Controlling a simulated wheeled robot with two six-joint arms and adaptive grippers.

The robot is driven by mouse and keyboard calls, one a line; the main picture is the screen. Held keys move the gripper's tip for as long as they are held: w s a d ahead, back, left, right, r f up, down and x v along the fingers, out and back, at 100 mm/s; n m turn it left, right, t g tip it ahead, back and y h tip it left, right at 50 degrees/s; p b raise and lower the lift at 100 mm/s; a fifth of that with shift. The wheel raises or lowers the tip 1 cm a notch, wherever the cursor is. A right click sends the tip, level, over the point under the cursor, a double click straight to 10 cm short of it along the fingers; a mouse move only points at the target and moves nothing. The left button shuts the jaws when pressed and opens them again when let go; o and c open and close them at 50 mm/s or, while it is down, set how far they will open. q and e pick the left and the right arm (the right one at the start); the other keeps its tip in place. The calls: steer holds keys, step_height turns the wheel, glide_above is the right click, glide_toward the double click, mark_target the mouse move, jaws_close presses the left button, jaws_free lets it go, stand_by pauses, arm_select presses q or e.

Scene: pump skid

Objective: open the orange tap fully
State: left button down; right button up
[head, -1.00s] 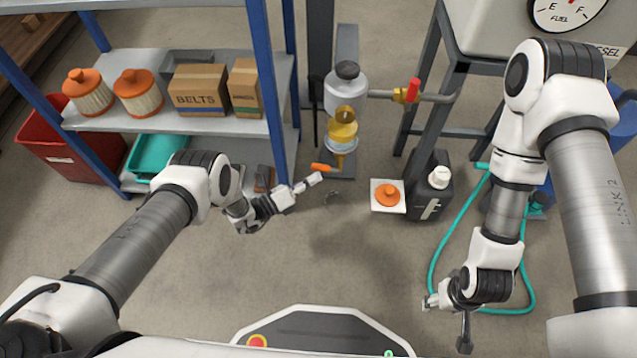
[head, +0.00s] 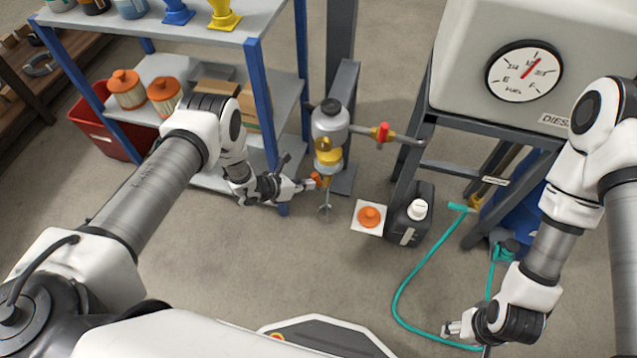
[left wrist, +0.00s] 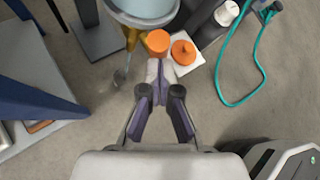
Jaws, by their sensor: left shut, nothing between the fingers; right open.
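The orange tap handle (head: 317,180) is at the bottom of the filter unit (head: 330,135), on the left of its brass outlet. My left gripper (head: 307,185) is shut and empty, its tips close beside the handle. In the left wrist view the handle's rounded orange end (left wrist: 157,42) lies just beyond the shut fingers (left wrist: 158,72). I cannot tell whether they touch. A thin pale streak (head: 326,202) shows below the outlet, over a faint ring on the floor. My right gripper (head: 455,330) is open and empty, low at the right.
An orange knob-shaped part (head: 369,216) lies on a white pad, next to a black jug (head: 408,218). A red-handled valve (head: 382,133) is on the pipe above. The shelf's blue post (head: 264,110) stands close to my left arm. A teal hose (head: 400,300) lies on the floor.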

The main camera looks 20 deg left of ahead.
arm_select(q)
steer(key=shift+d+r+y, duration=0.25)
steer(key=shift+y, duration=0.05)
steer(key=shift+a+r+p, duration=0.1)
steer(key=shift+r+p, duration=0.5)
steer(key=shift+r, duration=0.05)
arm_select(e)
steer(key=shift+d+r, duration=0.25)
steer(key=shift+r, duration=0.65)
